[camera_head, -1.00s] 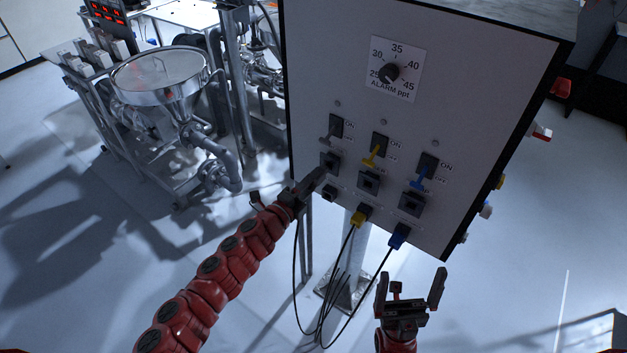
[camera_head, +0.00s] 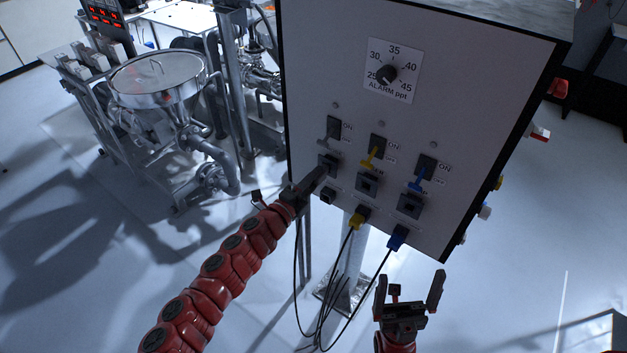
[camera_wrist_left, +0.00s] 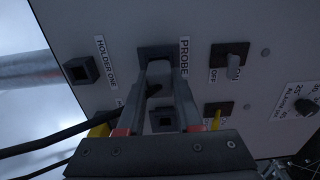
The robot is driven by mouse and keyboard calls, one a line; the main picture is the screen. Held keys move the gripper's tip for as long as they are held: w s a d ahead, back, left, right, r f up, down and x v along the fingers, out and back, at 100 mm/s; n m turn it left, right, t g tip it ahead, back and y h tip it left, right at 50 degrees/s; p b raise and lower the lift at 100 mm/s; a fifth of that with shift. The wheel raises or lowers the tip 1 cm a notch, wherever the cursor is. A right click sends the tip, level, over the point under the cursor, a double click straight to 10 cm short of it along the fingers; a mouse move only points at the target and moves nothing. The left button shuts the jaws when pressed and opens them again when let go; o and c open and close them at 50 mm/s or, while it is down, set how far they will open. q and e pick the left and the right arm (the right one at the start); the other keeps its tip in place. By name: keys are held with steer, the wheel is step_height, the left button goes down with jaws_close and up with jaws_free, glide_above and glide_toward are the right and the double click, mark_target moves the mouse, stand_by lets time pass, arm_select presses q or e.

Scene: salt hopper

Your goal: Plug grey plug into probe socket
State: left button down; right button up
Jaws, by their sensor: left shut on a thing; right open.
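My left gripper (camera_head: 318,177) is shut on the grey plug (camera_wrist_left: 158,72), with its fingertips right at the probe socket (camera_head: 327,160) on the panel's left column. In the left wrist view the fingers (camera_wrist_left: 159,80) point at the dark socket frame (camera_wrist_left: 155,51) beside the PROBE label. The plug is mostly hidden between the fingers, and a dark cable leaves it to the left. I cannot tell how deep the plug sits in the socket. My right gripper (camera_head: 408,293) is open and empty below the panel, at lower right.
An empty HOLDER ONE socket (camera_wrist_left: 80,69) is left of PROBE in the wrist view. Yellow (camera_head: 360,215) and blue (camera_head: 398,237) plugs sit in the panel's lower row, their cables hanging below. Grey, yellow and blue switch levers are above the sockets. A steel hopper (camera_head: 160,80) stands at left.

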arm_select(q)
steer(key=shift+x, duration=1)
jaws_free()
stand_by(0.5)
steer(key=shift+s+a, duration=0.1)
stand_by(0.3)
steer(key=shift+b+v, duration=0.5)
steer(key=shift+v, duration=2.35)
